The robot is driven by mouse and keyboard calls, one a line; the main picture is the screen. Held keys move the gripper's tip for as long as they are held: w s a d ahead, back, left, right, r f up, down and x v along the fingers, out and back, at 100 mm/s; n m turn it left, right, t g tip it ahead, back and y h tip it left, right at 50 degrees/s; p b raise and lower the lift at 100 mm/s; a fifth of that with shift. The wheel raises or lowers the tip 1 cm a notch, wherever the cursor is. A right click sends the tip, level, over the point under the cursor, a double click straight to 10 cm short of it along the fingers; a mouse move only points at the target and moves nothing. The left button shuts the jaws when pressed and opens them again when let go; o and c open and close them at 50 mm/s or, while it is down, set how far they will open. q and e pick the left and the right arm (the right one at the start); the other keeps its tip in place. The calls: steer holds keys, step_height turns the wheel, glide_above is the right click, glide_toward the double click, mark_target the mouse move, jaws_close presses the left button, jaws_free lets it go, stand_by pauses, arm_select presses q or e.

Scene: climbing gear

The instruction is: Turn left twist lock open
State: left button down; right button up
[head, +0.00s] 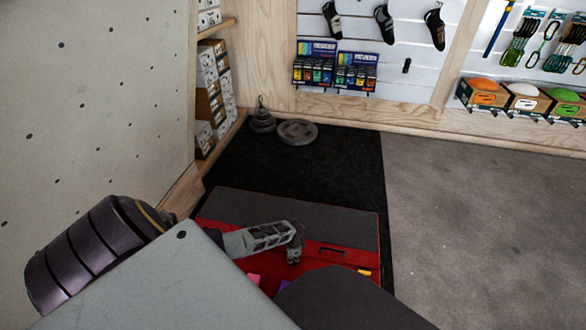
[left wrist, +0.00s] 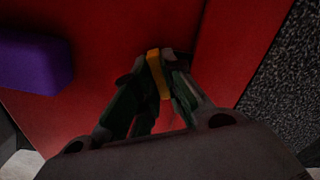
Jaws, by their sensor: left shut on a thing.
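A red case (head: 312,252) with a dark grey top panel (head: 340,218) lies on the black floor mat. Its red surface (left wrist: 110,110) fills most of the left wrist view. My left gripper (head: 294,250) reaches down to its front part. In the left wrist view its fingers (left wrist: 157,75) are shut on a small yellow twist lock (left wrist: 158,72), whose lower part sits between the fingertips. In the head view this lock is hidden by the gripper. Another small yellow piece (head: 364,272) shows on the case's right front. My right gripper is not in view.
A purple block (left wrist: 35,62) lies left of the fingers. A pink piece (head: 253,278) shows by my arm. Weight plates (head: 297,132) lie at the back of the mat (head: 345,165). A pale climbing wall (head: 95,95) stands at the left. Grey floor (head: 480,205) at the right is clear.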

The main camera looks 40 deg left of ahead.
arm_select(q)
steer(key=n+p, duration=0.2)
steer(key=n, duration=0.1)
steer(key=shift+d+r+n, duration=0.1)
steer(key=shift+n, duration=0.2)
steer(key=n+p, duration=0.1)
steer(key=n, duration=0.3)
steer(key=shift+n+p, duration=0.3)
steer(key=n, duration=0.2)
steer(key=shift+s+n+p, duration=0.1)
steer(key=shift+n+p, duration=0.2)
steer(key=shift+p, duration=0.05)
steer(key=shift+n, duration=1.1)
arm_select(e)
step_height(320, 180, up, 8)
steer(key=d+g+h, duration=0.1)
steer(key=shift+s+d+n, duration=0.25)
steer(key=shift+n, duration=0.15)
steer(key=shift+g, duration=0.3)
arm_select(q)
steer(key=c, duration=1.5)
jaws_free()
